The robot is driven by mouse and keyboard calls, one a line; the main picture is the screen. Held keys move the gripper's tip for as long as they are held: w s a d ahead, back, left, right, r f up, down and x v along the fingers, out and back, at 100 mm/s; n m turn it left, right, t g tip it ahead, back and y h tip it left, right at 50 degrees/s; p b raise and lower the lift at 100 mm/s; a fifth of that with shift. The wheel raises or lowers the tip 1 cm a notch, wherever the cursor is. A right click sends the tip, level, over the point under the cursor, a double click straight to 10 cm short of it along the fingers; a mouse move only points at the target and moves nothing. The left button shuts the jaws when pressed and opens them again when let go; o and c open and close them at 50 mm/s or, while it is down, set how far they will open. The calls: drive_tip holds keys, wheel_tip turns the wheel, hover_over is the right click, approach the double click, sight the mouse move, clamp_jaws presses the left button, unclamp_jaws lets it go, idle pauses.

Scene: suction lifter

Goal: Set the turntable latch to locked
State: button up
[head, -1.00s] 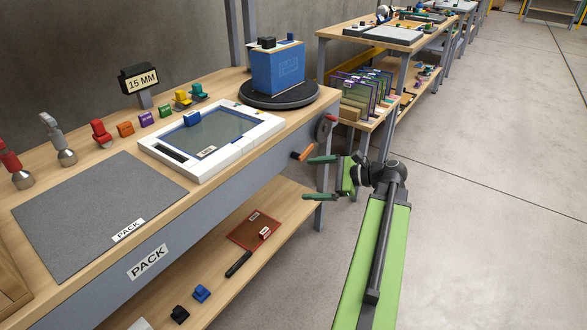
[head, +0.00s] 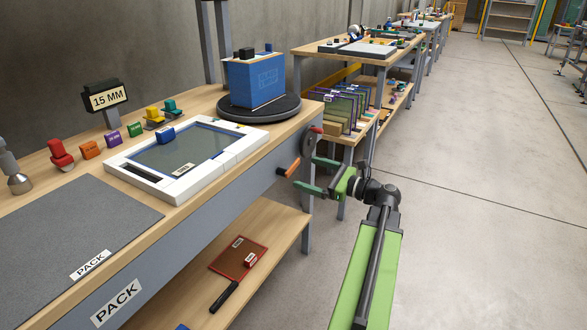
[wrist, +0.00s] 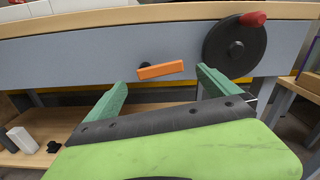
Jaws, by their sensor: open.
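The black round turntable (head: 232,108) stands on the bench with a blue box (head: 254,82) on it. An orange lever (head: 289,167), which looks like the latch, sticks out from the bench's grey front panel. It also shows in the wrist view (wrist: 160,71), lying nearly level with its right end slightly higher. My gripper (head: 308,175) is open and empty in front of the panel. In the wrist view the green fingertips (wrist: 162,79) stand on either side of the lever, apart from it. The depth gap is hard to tell. No lock marking is readable.
A dark handwheel (wrist: 232,46) with a red knob (wrist: 252,19) is on the panel just right of the lever, close to my right finger. A white frame (head: 187,190) lies on the bench top. A lower shelf (head: 275,228) runs below. Open floor lies to the right.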

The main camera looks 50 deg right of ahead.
sight(294, 168)
drive_tip(key=x, duration=0.6)
drive_tip(key=shift+w+a, duration=0.1)
drive_tip(key=shift+w, duration=0.25)
